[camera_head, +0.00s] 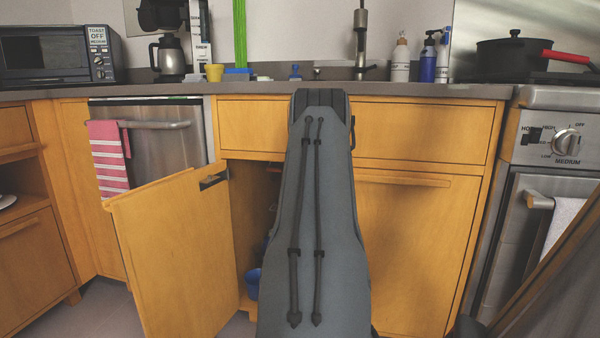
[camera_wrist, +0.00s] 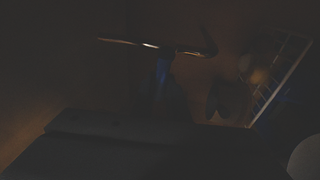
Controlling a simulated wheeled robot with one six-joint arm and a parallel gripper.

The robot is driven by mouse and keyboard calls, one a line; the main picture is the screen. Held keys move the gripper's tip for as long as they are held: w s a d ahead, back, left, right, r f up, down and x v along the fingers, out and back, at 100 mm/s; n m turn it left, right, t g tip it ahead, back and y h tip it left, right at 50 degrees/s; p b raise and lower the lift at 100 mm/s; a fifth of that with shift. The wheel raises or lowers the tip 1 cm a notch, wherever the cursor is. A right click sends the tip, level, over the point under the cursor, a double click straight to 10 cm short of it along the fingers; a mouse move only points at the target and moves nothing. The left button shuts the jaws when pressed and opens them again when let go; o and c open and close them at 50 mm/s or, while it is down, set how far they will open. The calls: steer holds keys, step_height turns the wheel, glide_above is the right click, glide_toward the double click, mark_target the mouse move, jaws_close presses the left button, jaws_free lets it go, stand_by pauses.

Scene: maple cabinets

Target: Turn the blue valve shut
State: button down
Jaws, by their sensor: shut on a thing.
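The wrist view is very dark. A dim blue streak (camera_wrist: 162,70), seemingly the blue valve, shows under a thin bright-edged pipe or rod. Dark shapes of my gripper (camera_wrist: 190,102) show faintly just below it. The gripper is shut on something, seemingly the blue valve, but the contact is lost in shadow. In the head view my grey arm hides the gripper and most of the cabinet opening under the sink, and the valve cannot be seen there.
The cabinet door (camera_head: 170,255) stands open, left of my arm. A blue container (camera_head: 253,285) sits low inside the cabinet. A wire rack (camera_wrist: 280,78) shows at the right in the wrist view. The counter (camera_head: 420,90) runs above; the oven (camera_head: 545,190) is at the right.

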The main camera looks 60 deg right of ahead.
steer(key=shift+s+f, duration=0.15)
steer(key=shift+f, duration=0.1)
steer(key=c, duration=1.7)
jaws_free()
steer(key=shift+d, duration=0.1)
steer(key=shift+c, duration=0.2)
steer(key=shift+r, duration=0.1)
